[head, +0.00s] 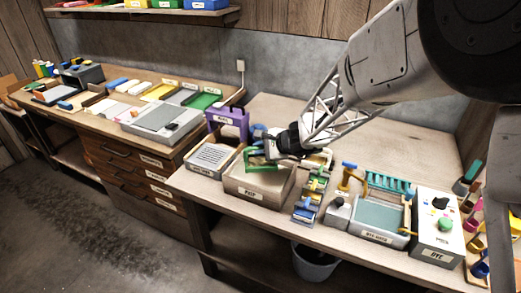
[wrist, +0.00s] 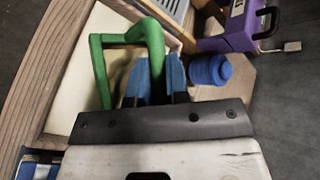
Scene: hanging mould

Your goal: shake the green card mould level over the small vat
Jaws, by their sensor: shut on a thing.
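The green card mould (head: 250,157) is an open green frame hanging from my gripper (head: 268,143) over the small vat (head: 250,195), a box labelled PULP. In the wrist view the green card mould (wrist: 101,72) sits at the tips of my blue fingers (wrist: 159,62), which are shut on its near bar.
A purple stand (head: 228,123) stands behind the vat's left side. A slatted tray (head: 210,158) is left of the vat, and a rack with green and yellow pieces (head: 311,195) is right. Further right are a blue-water tray (head: 380,217) and a dye box (head: 437,225).

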